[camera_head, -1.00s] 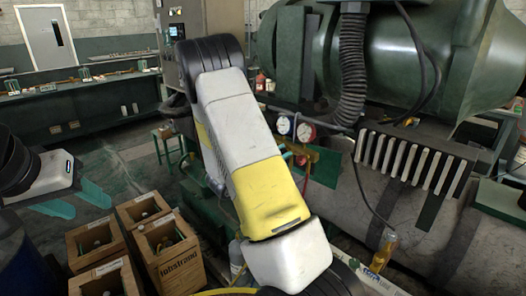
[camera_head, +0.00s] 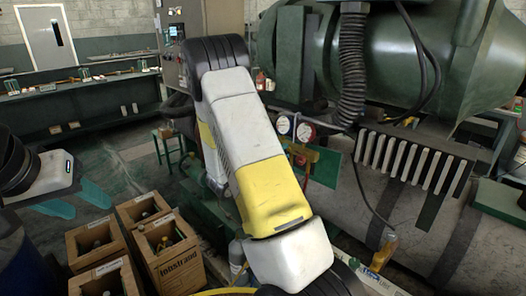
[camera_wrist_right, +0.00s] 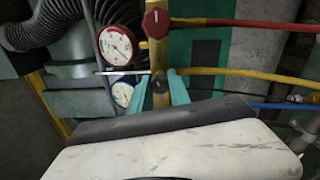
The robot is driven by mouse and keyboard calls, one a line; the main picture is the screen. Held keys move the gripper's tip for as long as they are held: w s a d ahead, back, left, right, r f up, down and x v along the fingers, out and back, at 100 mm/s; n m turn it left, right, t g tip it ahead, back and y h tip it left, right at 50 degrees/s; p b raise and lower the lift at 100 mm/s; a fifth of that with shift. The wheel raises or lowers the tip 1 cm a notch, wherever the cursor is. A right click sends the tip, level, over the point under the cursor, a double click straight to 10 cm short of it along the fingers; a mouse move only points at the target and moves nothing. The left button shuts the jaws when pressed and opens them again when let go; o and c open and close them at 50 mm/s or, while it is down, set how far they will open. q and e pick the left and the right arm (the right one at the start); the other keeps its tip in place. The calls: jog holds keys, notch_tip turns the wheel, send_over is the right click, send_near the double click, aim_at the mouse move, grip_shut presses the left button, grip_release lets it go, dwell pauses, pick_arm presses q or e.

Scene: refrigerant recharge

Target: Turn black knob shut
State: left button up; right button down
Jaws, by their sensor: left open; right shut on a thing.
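The black knob (camera_wrist_right: 160,84) sits low on the brass manifold (camera_wrist_right: 158,55) in the right wrist view. My right gripper (camera_wrist_right: 160,90) has its teal fingers on either side of the black knob and is shut on it. A red knob (camera_wrist_right: 156,23) is at the manifold's other end, apart from the fingers. In the head view the manifold (camera_head: 302,155) shows beside my right arm, but the black knob and right fingertips cannot be made out there. My left gripper (camera_head: 73,201) is open and empty at the far left.
Two gauges (camera_wrist_right: 115,46) sit beside the manifold. Yellow (camera_wrist_right: 240,71), red and blue hoses run off to the right. A ribbed black hose (camera_head: 352,70) hangs by the green tank (camera_head: 430,50). Wooden crates (camera_head: 178,262) with bottles stand at lower left.

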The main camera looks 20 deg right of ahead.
jog(key=shift+f+m, duration=0.1)
jog(key=shift+m, duration=2.1)
jog(key=c, duration=1.2)
grip_release()
jog(key=shift+a, duration=0.1)
jog(key=v, duration=0.7)
jog(key=shift+s+a, duration=0.15)
jog(key=shift+a, duration=0.15)
